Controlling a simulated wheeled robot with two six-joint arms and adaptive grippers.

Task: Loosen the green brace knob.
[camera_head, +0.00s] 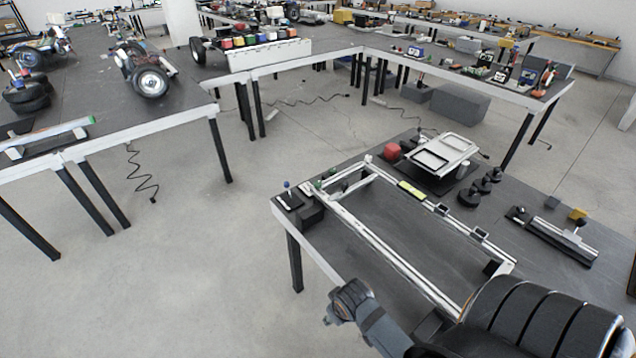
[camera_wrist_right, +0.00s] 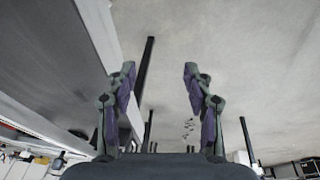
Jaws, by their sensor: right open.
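A white chassis frame (camera_head: 385,244) lies on the dark worktable in the head view. Small green spots (camera_head: 319,185) show at its far left corner. They are too small to tell which one is the green brace knob. My right gripper (camera_wrist_right: 159,78) is open in the right wrist view, with nothing between its purple-padded fingers. Part of my arm shows at the near edge of the worktable, well away from the green spots. The knob cannot be made out in the right wrist view. My left gripper is not in view.
Open floor (camera_head: 215,255) lies left of the table.

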